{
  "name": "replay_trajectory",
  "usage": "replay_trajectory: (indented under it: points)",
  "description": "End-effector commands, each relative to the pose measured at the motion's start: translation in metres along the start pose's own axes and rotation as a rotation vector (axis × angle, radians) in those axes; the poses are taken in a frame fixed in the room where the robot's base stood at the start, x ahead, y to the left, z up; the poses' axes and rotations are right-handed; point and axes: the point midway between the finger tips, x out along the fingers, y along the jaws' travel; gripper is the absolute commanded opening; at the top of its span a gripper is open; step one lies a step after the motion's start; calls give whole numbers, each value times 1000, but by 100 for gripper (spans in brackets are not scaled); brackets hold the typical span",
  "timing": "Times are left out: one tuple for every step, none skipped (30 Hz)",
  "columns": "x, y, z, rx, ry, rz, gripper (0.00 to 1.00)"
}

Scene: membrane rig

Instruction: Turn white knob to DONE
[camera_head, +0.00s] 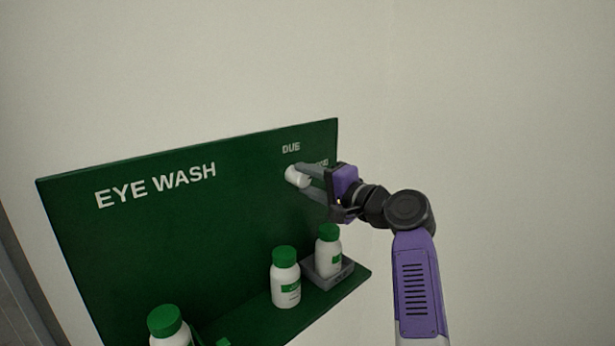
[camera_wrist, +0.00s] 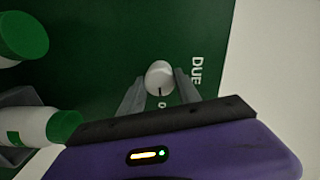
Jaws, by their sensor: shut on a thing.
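The white knob (camera_head: 296,175) sits on the upper right of the green EYE WASH board (camera_head: 150,235), just below the word DUE. In the wrist view the knob (camera_wrist: 159,76) is round with a dark pointer line on its rim, facing the gripper's side. A part-hidden label starts beside that line; the rest of it is covered. My gripper (camera_head: 308,182) reaches in from the right. Its grey fingers, also in the wrist view (camera_wrist: 160,92), stand on both sides of the knob and are shut on it.
Below, a green shelf holds a white bottle with a green cap (camera_head: 286,278). Another such bottle (camera_head: 328,250) stands in a grey tray (camera_head: 345,270) under my gripper. A third bottle (camera_head: 168,325) is at the lower left. The wall to the right is bare.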

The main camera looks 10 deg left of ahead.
Motion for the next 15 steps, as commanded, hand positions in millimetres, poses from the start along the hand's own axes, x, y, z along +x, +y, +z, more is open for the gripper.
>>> replay_trajectory:
  points:
    - [0,2,0,12,-1,3,0]
    - [0,2,0,17,-1,3,0]
    - [0,2,0,23,-1,3,0]
    - [0,2,0,27,-1,3,0]
    - [0,2,0,30,-1,3,0]
    - [0,2,0,34,-2,3,0]
    - [0,2,0,35,-2,3,0]
    - [0,2,0,37,-2,3,0]
    - [0,2,0,38,-2,3,0]
    - [0,2,0,38,-2,3,0]
    - [0,2,0,38,-1,3,0]
    - [0,2,0,38,-1,3,0]
    - [0,2,0,38,-1,3,0]
    - [0,2,0,38,-1,3,0]
    - [0,2,0,38,-1,3,0]
